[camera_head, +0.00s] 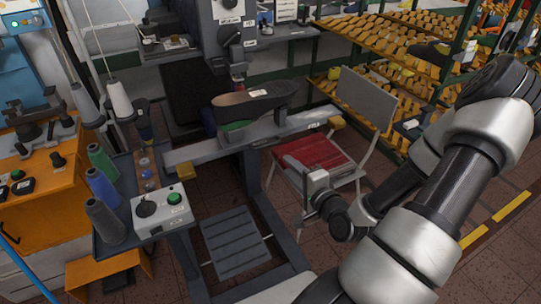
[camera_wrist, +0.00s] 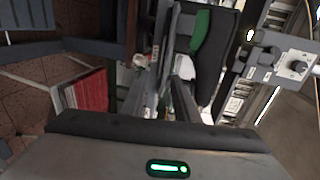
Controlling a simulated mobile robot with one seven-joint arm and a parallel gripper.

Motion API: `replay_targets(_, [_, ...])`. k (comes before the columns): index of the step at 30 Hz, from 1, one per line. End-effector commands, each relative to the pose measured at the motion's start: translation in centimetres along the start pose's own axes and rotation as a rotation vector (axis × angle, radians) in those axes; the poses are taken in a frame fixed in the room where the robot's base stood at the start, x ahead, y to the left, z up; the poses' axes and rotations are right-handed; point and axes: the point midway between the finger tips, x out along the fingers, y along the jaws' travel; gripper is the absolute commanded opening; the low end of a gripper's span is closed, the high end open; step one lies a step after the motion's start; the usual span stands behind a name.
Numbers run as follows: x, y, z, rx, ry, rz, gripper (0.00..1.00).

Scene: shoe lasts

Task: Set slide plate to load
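The slide plate seems to be the long grey bar (camera_head: 240,138) across the machine stand, with yellow blocks at its ends, one at the right (camera_head: 337,122). A dark sole-shaped piece (camera_head: 250,103) with a green underside sits above the bar; it also shows in the wrist view (camera_wrist: 213,55). My gripper (camera_head: 287,162) is in front of the bar, over the red chair seat, apart from the bar as far as I can see. In the wrist view my gripper (camera_wrist: 160,95) seems open, its dark fingers apart with nothing clearly held. Any load marking is too small to read.
A chair with a red seat (camera_head: 318,155) stands right of the stand. A control box (camera_head: 160,213) with a knob and green button is at the left, near thread cones (camera_head: 103,221). A grey pedal (camera_head: 234,242) lies below. Racks of lasts (camera_head: 400,50) fill the back right.

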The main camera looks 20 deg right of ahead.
Motion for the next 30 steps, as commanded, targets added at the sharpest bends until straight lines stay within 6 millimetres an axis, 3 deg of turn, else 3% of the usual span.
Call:
replay_targets(6, [5.0, -0.3, 0.2, 0.001, -0.003, -0.001, 0.28])
replay_targets(15, [11.0, -0.3, 0.2, 0.0, -0.002, 0.0, 0.28])
replay_targets(21, [13.0, -0.2, 0.1, -0.001, -0.001, 0.001, 0.28])
replay_targets(30, [13.4, -0.2, 0.0, 0.0, 0.0, 0.002, 0.28])
